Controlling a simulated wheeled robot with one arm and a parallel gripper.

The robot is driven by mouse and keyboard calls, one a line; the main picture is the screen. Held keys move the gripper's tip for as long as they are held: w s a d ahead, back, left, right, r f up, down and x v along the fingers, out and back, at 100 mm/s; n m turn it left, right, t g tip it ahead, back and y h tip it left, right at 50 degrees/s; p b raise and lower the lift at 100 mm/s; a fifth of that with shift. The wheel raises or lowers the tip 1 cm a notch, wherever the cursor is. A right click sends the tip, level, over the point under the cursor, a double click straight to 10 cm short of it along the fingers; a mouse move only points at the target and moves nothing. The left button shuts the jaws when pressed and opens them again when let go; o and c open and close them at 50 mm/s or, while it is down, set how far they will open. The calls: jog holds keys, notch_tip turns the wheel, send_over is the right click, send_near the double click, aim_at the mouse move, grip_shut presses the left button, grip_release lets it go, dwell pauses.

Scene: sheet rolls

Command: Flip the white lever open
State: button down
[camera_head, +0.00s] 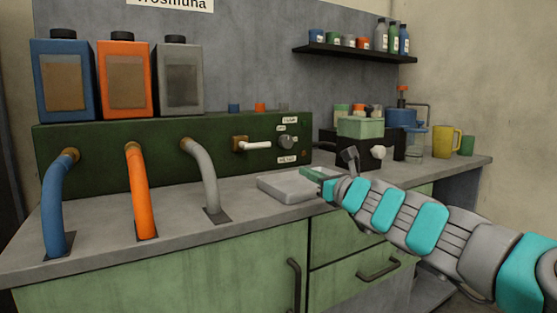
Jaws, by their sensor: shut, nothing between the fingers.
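The white lever (256,146) sits on a brass mount on the front of the dark green panel (100,168). Its handle points to the right, close to horizontal. My gripper (349,156) is at the end of my grey and teal arm, which reaches in from the right. The exact shape of the fingertips is hard to make out.
A grey slab (290,187) lies on the counter below the lever. A grey hose (206,180) and an orange hose (140,190) curve down left of it. A black machine (345,149) with a white knob stands behind my gripper. A dark round knob (286,142) is right of the lever.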

jog(key=p, duration=0.2)
send_near(254, 145)
jog(key=w, duration=0.2)
jog(key=w+f, duration=0.1)
jog(key=w, duration=0.2)
jog(key=w+f, duration=0.1)
jog(key=w, duration=0.1)
jog(key=shift+w+a+f, duration=0.1)
jog(key=shift+w+f, duration=0.1)
jog(key=shift+w, duration=0.1)
jog(key=shift+w+a, duration=0.4)
jog(key=shift+w, duration=0.05)
